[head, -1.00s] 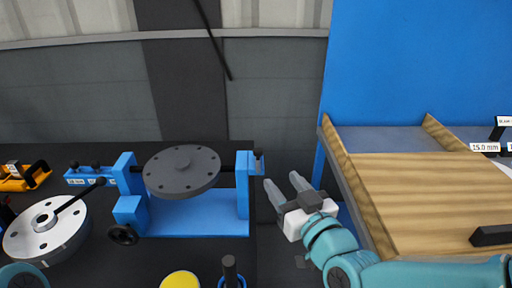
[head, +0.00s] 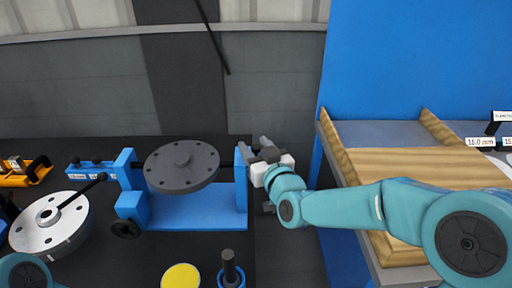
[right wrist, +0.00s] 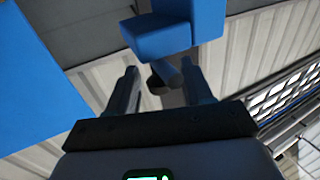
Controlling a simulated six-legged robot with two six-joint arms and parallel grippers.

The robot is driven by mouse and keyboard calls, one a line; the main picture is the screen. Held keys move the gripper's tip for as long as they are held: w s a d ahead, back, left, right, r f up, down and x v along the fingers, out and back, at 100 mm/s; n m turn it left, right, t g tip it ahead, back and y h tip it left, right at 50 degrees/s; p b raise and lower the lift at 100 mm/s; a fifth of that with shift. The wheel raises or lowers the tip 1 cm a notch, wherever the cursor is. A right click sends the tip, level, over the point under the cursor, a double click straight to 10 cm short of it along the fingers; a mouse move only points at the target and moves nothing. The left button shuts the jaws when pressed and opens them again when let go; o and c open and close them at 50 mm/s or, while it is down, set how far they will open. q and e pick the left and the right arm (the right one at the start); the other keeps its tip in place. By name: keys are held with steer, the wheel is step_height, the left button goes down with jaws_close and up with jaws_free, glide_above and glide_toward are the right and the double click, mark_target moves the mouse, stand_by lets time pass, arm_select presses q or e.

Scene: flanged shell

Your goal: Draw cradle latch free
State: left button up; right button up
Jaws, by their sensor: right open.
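The blue cradle (head: 200,212) stands on the dark bench and carries a dark grey flanged disc (head: 181,166) between its two posts. My right gripper (head: 253,146) is open at the outer side of the cradle's right post (head: 241,195). Gripper and arm mostly hide the latch in the head view. In the right wrist view, a dark cylindrical latch pin (right wrist: 168,73) sticks out below a blue block (right wrist: 155,36), between the spread fingers of the right gripper (right wrist: 160,68). I cannot tell whether the fingers touch it. My left gripper is out of view.
A light metal flanged part (head: 50,224) with a dark rod lies at left. A yellow-topped cylinder (head: 181,277) and a dark post on a blue base (head: 230,270) stand in front of the cradle. A wood-edged table (head: 400,163) is at right.

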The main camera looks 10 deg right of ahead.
steer(key=shift+s, duration=0.1)
jaws_close()
steer(key=shift+w+d+b, duration=0.2)
steer(key=shift+w+b, duration=0.2)
steer(key=shift+w, duration=0.45)
steer(key=shift+w+d+b, duration=0.15)
steer(key=shift+w+b, duration=0.25)
steer(key=shift+w, duration=0.4)
steer(key=shift+r, duration=0.15)
steer(key=shift+c, duration=1.1)
jaws_free()
steer(key=shift+o, duration=1.1)
steer(key=shift+w+f, duration=0.2)
steer(key=shift+w, duration=0.05)
steer(key=shift+s+r, duration=0.15)
steer(key=shift+s, duration=0.1)
steer(key=s+d+b, duration=0.2)
steer(key=s+d, duration=0.1)
steer(key=s, duration=1.2)
steer(key=shift+s+b, duration=0.3)
steer(key=shift+s, duration=0.05)
